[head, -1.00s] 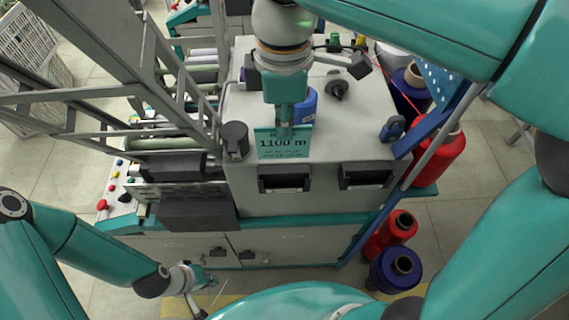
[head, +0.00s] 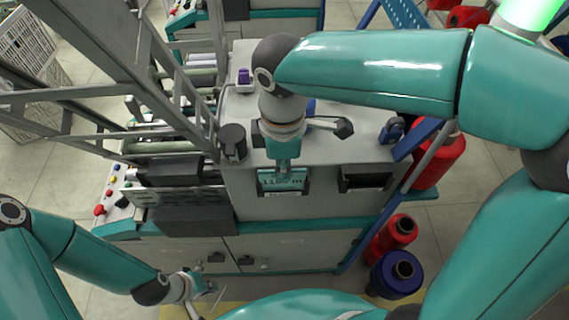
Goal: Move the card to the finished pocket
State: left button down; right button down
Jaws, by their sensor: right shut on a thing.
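The card (head: 285,183) is teal with dark lettering, partly readable as a length in m. My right gripper (head: 283,165) is shut on its top edge, pointing down from above. The card is at the left pocket (head: 283,194) on the front of the grey cabinet and lies within the pocket's dark frame. I cannot tell how deep it sits. The right pocket (head: 365,180) is dark and empty. Neither pocket's label can be read, so I cannot tell which is the finished one. My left gripper (head: 200,297) is open and empty at the lower left, away from the card.
The grey cabinet top (head: 355,118) carries a dark cylinder (head: 233,142) and a small purple item (head: 244,77). A blue perforated rail (head: 417,138) slopes along the right side. Red (head: 398,232) and blue (head: 397,272) bobbins stand at the lower right.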

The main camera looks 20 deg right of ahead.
jog(key=c, duration=1.8)
grip_release()
jog(key=shift+f, duration=0.15)
jog(key=o, duration=0.5)
jog(key=shift+r, duration=0.2)
notch_tip(320, 180, up, 12)
jog(key=shift+p, duration=0.6)
